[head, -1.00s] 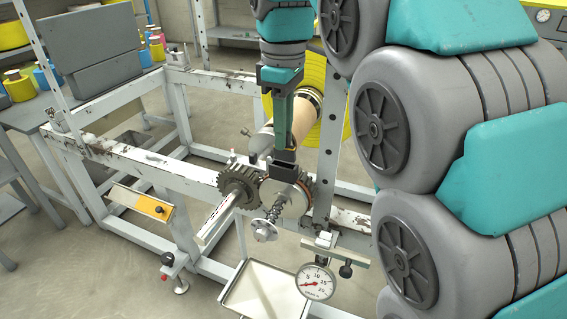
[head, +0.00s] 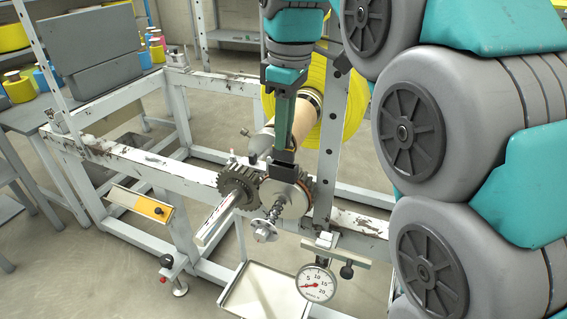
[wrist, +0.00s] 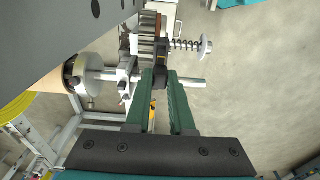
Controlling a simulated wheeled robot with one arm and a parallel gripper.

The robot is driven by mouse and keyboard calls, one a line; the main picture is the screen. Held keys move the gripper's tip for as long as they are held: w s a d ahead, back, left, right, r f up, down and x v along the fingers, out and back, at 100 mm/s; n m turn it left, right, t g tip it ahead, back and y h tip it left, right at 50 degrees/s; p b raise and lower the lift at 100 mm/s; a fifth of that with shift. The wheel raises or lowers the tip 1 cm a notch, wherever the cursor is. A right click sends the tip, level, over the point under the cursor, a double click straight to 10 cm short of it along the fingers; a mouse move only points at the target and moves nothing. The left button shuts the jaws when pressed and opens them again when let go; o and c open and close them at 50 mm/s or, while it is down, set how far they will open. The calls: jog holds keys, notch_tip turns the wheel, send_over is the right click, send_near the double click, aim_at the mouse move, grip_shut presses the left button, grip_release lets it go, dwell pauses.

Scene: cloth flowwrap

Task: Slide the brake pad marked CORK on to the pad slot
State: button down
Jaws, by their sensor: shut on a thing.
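My gripper (head: 285,148) points down at the brake end of the roll shaft. Its green fingers (wrist: 160,92) are shut on a dark block (wrist: 161,78), which also shows in the head view (head: 284,167). No CORK mark can be read on it. The block is close to the upper edge of a round silver disc (head: 284,197) with a copper-coloured rim; whether they touch I cannot tell. A coil spring on a bolt (head: 272,212) stands out in front of the disc and shows in the wrist view (wrist: 185,44). I cannot make out the pad slot clearly.
A toothed gear (head: 237,184) sits just left of the disc. An upright steel post (head: 325,150) stands close on the right. A dial gauge (head: 316,284) and pale tray (head: 265,294) are below. A yellow roll (head: 350,92) is behind. A white-and-yellow plate (head: 140,202) is at left.

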jog(key=shift+f+b, duration=1)
jog(key=shift+f, duration=1)
dwell(0.5)
jog(key=c, duration=0.7)
grip_release()
jog(key=shift+r, duration=0.1)
